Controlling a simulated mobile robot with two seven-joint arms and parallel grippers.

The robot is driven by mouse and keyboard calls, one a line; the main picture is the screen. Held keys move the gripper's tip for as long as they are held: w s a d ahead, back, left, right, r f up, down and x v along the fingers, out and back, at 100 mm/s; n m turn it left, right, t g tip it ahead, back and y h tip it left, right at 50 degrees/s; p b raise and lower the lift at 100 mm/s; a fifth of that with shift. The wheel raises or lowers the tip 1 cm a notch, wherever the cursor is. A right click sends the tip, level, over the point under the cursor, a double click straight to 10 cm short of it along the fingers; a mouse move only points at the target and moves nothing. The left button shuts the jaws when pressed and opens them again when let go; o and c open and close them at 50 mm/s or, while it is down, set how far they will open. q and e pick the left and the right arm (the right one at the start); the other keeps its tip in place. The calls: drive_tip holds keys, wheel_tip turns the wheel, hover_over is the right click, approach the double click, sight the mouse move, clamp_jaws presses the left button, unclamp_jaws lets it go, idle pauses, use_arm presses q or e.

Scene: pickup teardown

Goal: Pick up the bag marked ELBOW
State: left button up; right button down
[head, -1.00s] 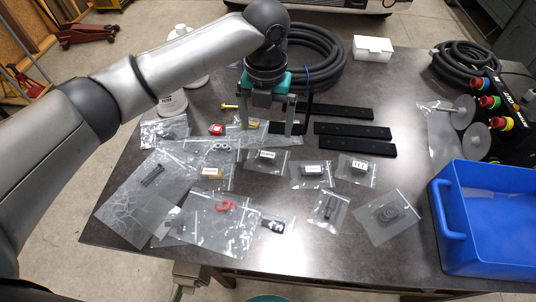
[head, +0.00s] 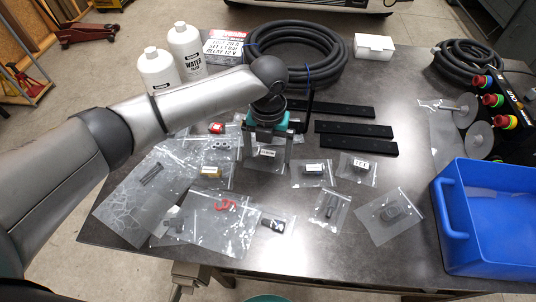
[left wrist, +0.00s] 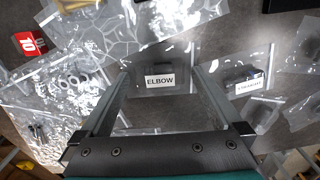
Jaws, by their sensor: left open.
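The bag marked ELBOW (left wrist: 160,80) is a clear plastic bag with a dark part and a white label, lying flat on the table. It also shows in the head view (head: 267,153), partly hidden by my gripper. My left gripper (head: 268,160) points down over this bag, open. In the left wrist view the label sits between the two fingers (left wrist: 162,72). Nothing is held. I cannot tell whether the fingertips touch the bag. My right gripper is not in view.
Several other clear bags lie around it, including one with a red part (head: 226,205) and one at the right (head: 390,213). Black bars (head: 355,130) lie behind. A blue bin (head: 450,222) stands at the right, a coiled black hose (head: 297,52) and white bottles (head: 187,48) at the back.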

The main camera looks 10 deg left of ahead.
use_arm(q)
drive_tip(key=c, duration=1.3)
drive_tip(key=shift+r, duration=0.1)
drive_tip(key=shift+c, duration=0.2)
